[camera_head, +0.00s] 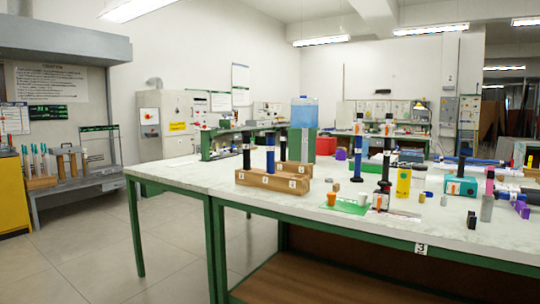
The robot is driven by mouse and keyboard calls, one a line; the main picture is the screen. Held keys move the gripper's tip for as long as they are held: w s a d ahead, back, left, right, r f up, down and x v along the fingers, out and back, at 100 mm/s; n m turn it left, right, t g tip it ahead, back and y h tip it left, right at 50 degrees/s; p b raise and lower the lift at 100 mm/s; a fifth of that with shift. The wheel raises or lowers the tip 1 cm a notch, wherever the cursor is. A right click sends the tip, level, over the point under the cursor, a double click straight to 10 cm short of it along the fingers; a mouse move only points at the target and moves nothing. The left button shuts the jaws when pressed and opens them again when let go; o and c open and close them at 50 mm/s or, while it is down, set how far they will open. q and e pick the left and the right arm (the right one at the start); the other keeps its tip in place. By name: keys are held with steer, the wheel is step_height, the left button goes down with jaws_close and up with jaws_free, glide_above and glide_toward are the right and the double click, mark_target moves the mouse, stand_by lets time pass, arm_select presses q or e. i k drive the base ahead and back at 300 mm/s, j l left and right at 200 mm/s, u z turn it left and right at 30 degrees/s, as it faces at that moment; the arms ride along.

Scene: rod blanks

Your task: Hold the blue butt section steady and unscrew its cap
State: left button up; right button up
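A blue rod section (270,157) with a white band stands upright in the wooden block rack (268,180) on the near table. A second blue rod section (358,146) with a black lower end stands upright on the table further right. I cannot tell which of the two is the butt section, and a cap is too small to make out on either. Neither of my grippers shows in this view, and nothing of mine touches the rods.
Black rods (246,150) share the rack. Floor is open at left.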

mark_target(270, 141)
steer(key=i+j+z, duration=0.2)
steer(key=z, duration=0.2)
steer(key=i+j+z, duration=0.15)
steer(key=z, duration=0.25)
